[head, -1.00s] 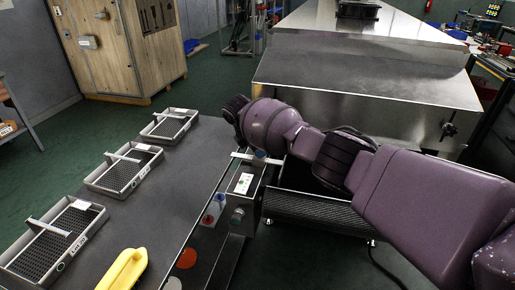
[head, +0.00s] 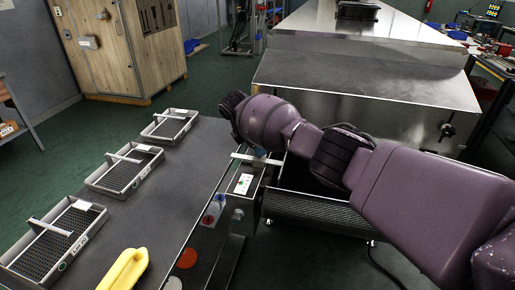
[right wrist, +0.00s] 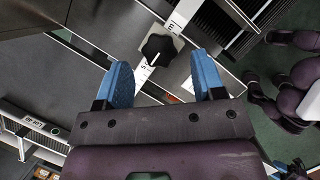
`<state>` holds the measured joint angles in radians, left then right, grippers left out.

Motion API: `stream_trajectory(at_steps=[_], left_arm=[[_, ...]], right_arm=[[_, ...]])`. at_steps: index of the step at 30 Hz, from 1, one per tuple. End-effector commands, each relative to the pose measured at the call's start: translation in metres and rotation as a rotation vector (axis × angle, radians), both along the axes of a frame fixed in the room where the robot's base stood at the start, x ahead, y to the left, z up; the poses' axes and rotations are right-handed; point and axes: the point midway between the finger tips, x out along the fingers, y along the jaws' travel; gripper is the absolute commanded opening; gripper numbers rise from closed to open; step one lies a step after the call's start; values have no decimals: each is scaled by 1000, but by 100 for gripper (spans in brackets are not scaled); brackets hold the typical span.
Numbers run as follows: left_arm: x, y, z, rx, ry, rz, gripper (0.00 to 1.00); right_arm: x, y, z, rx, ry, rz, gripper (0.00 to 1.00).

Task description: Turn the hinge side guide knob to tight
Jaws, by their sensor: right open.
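A black lobed knob (right wrist: 158,49) with a white pointer line sits on a grey surface in the right wrist view, over a white strip with dark letters that I cannot fully read. My right gripper (right wrist: 161,77) is open, with blue pads on its two fingers. The knob lies just ahead of the fingertips, roughly between them across the picture. No contact shows. The black knob cannot be made out there. My left gripper is not in view.
Trays with handles (head: 125,170) stand along the left of a dark table (head: 150,210), with a yellow object (head: 124,270) at its front. A metal housing (head: 360,90) stands behind my right arm. A small control box (head: 240,190) is beside the table edge.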

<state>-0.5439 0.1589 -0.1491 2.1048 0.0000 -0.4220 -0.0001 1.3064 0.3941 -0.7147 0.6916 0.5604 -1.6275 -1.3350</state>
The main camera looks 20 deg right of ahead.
Motion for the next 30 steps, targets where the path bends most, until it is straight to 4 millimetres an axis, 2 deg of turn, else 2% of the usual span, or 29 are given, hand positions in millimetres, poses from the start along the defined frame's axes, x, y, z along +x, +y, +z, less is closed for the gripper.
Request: stream_trajectory(at_steps=[1,3,12,18,30], left_arm=[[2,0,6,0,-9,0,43],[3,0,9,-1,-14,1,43],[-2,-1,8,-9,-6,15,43],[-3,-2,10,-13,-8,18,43],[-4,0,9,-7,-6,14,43]], right_arm=[[0,4,16,1,-7,1,63],[-1,10,29,2,-9,2,63],[-4,27,69,1,-5,1,63],[-6,32,78,0,-1,-1,63],[-6,32,79,1,-7,-15,63]])
